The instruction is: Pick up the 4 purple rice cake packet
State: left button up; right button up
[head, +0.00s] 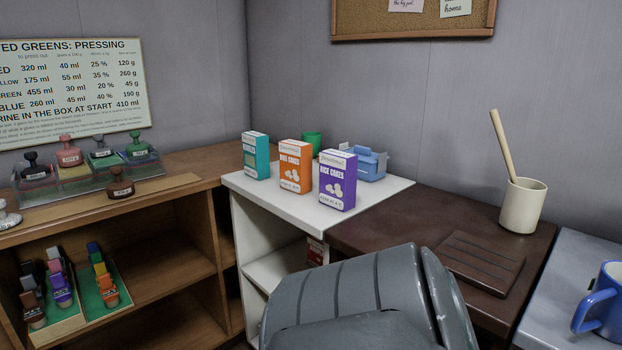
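One purple rice cake packet (338,181) stands upright near the front edge of a white-topped shelf unit (322,216). It has a white top band and pale rice cakes printed on its front. An orange rice cake packet (296,167) stands to its left, a small gap apart. A teal packet (256,156) stands further left. I see no other purple packet; a red and white packet (318,252) is partly hidden on the lower shelf. Neither of my grippers is in view.
To the right are a dark brown surface with a slatted board (478,262), a cream crock (523,206) holding a wooden stick, and a blue mug (606,300). Stamps (69,152) stand at left.

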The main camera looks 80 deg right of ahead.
aim_at(338, 169)
jog(key=z, duration=2.6)
